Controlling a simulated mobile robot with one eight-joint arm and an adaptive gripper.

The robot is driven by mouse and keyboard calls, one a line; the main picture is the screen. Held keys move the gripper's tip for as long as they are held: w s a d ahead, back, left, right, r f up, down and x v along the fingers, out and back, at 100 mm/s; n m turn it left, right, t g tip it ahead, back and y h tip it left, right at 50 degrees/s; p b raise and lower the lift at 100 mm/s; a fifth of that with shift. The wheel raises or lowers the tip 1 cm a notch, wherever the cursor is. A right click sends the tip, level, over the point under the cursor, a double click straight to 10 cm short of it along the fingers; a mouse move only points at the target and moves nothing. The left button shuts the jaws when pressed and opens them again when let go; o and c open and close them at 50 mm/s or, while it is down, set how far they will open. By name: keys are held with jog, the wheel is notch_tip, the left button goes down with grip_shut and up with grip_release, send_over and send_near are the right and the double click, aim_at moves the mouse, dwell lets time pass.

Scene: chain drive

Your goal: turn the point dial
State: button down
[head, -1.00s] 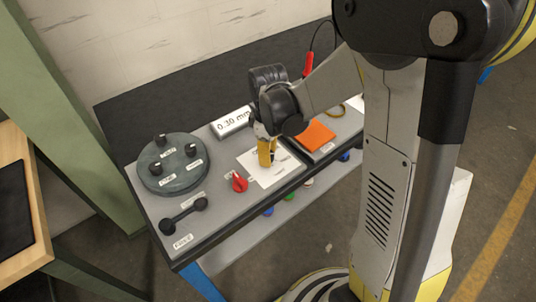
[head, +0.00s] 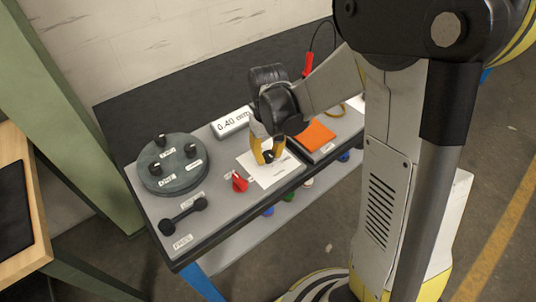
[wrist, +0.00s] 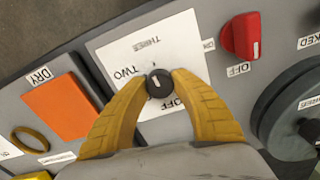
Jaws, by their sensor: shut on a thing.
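The point dial is a small black round knob with a white pointer mark (wrist: 158,83) on a white plate (wrist: 150,48) whose visible labels read "OFF", "TWO" and "THREE". My gripper (wrist: 160,86) has its yellow fingers closed on either side of the knob, seen from above in the wrist view. In the head view my gripper (head: 267,158) stands over the white plate and largely hides the knob. A display box (head: 233,122) behind it reads "0.40 mm".
A red knob (head: 239,182) sits just left of the plate, close to my gripper. A round dark base with several black knobs (head: 172,180) and a black bar handle (head: 184,213) are farther left. An orange pad (head: 316,135) lies to the right.

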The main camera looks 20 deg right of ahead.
aim_at(268, 153)
jog(key=shift+m, duration=0.6)
jog(key=c, duration=1)
grip_release()
jog(key=shift+c, duration=0.2)
notch_tip(268, 153, up, 12)
